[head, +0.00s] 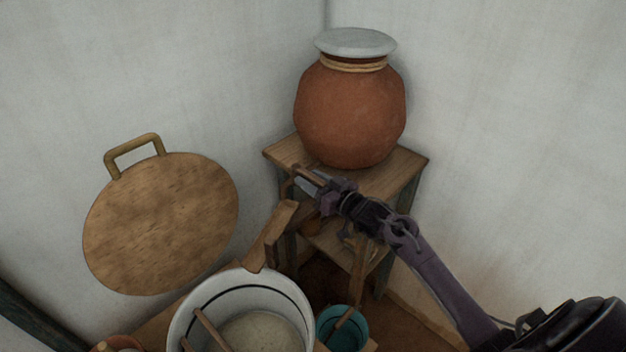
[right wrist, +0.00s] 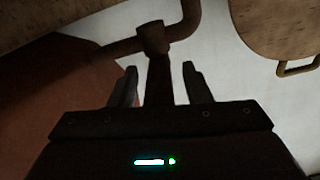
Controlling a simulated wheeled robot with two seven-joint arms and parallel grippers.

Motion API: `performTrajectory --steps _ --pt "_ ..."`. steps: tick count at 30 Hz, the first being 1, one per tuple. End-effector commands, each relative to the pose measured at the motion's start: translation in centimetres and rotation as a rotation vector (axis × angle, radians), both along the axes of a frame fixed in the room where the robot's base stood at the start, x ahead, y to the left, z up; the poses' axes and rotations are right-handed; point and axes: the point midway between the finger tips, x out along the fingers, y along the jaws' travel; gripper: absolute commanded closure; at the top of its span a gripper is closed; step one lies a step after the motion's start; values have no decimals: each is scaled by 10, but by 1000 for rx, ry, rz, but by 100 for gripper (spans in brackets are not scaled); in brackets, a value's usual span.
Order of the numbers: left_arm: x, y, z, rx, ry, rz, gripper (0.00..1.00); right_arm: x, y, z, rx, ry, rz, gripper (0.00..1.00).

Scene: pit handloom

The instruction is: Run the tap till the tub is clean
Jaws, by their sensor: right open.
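A white tub (head: 178,325) with a dark line around its inside stands at the bottom of the head view. A cloudy beige content (head: 262,333) shows inside it, with a wooden stick leaning across. My right gripper (head: 308,183) is open at the front edge of the wooden stand, above and to the right of the tub. In the right wrist view, a dark tap-like pipe (right wrist: 120,49) bends across above the fingers. Its straight stem (right wrist: 158,82) stands between the two open fingers, with gaps on both sides. In the head view the gripper mostly hides the tap. My left gripper is not in view.
A clay pot (head: 350,115) with a pale lid stands on the wooden stand (head: 405,170). A wooden piece (head: 270,238) slants up from the tub's rim. A round wooden board (head: 160,225) with a handle is at the left wall. A teal bucket (head: 355,335) sits beside the tub.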

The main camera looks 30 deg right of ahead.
Motion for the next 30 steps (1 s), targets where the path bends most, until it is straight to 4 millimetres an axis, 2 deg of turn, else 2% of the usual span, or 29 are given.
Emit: performTrajectory --steps 2,9,12,23,30 --pt "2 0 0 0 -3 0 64 0 0 0 0 0 0 58" --pt "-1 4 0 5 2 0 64 0 0 0 0 0 0 90" --pt "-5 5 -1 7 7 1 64 0 0 0 0 0 0 100" --pt "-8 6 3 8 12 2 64 -1 2 1 2 0 -25 100" --pt "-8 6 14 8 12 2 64 -3 11 2 7 1 -143 100"
